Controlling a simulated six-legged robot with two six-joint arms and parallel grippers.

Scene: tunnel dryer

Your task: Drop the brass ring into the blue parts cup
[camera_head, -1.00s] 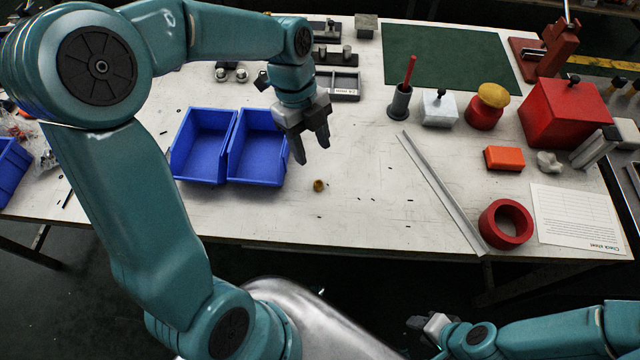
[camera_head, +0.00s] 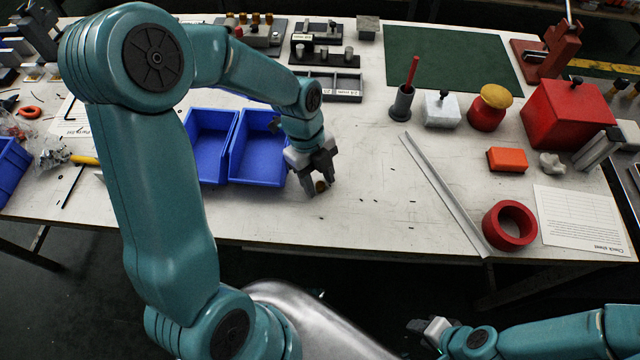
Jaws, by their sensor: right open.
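The small brass ring (camera_head: 320,186) lies on the white table near its front edge. My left gripper (camera_head: 320,184) reaches down over it from above, its fingers apart on either side of the ring. I cannot tell whether the fingers touch it. Two blue open bins, a left one (camera_head: 196,182) and a right one (camera_head: 250,183), stand side by side just left of the gripper; they look empty, and my arm covers part of them. No other blue cup shows apart from a bin at the far left. My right gripper (camera_head: 428,326) is open, low in front of the table.
Another blue bin (camera_head: 10,165) stands at the left edge. A long grey metal strip (camera_head: 443,192) lies right of the ring. Beyond it are a red ring (camera_head: 510,226), an orange block (camera_head: 507,159) and a red box (camera_head: 565,112). The table between ring and strip is mostly clear.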

